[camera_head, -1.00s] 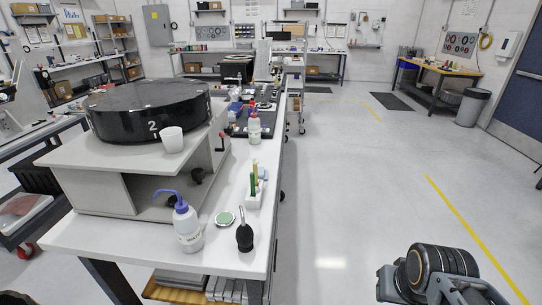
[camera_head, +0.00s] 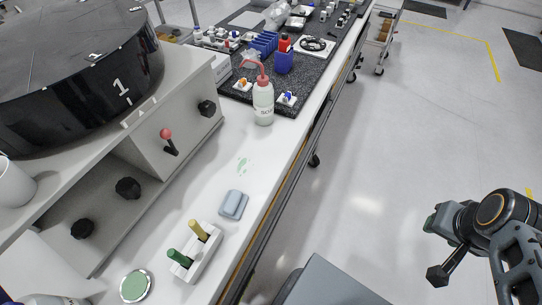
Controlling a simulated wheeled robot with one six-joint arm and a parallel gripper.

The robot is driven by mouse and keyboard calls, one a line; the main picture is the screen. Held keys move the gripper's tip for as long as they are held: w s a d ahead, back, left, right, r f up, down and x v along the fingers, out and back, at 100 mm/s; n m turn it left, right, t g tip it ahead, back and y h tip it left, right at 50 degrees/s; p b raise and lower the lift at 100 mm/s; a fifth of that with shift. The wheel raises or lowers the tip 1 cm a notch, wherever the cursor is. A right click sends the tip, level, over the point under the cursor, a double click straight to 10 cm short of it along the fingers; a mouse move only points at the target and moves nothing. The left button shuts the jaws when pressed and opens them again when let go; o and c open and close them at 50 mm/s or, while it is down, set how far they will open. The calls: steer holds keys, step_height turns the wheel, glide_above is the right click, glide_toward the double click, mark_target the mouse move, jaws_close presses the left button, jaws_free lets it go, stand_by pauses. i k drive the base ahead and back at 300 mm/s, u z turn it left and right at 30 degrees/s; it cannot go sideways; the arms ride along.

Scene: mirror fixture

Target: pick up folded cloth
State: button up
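A small folded cloth (camera_head: 233,204), pale blue-grey, lies flat on the white bench top (camera_head: 262,165) near its right edge, just beyond a white holder. Nothing covers it. My arm is at the right of the view, over the floor and well apart from the bench. My gripper (camera_head: 438,274) seems to be the dark part at the arm's lower left; its fingers cannot be made out. Nothing is seen held there.
A white holder (camera_head: 196,256) with green and yellow-topped tools stands close before the cloth. A round green-topped dish (camera_head: 136,286) is at lower left. A red-tipped wash bottle (camera_head: 263,102) stands farther back. A grey cabinet with knobs bounds the left.

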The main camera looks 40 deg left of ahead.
mark_target(233, 206)
steer(key=i, duration=2.05)
steer(key=u, duration=2.2)
steer(key=i, duration=0.75)
steer(key=u, duration=3.7)
steer(key=i, duration=0.5)
steer(key=u, duration=0.05)
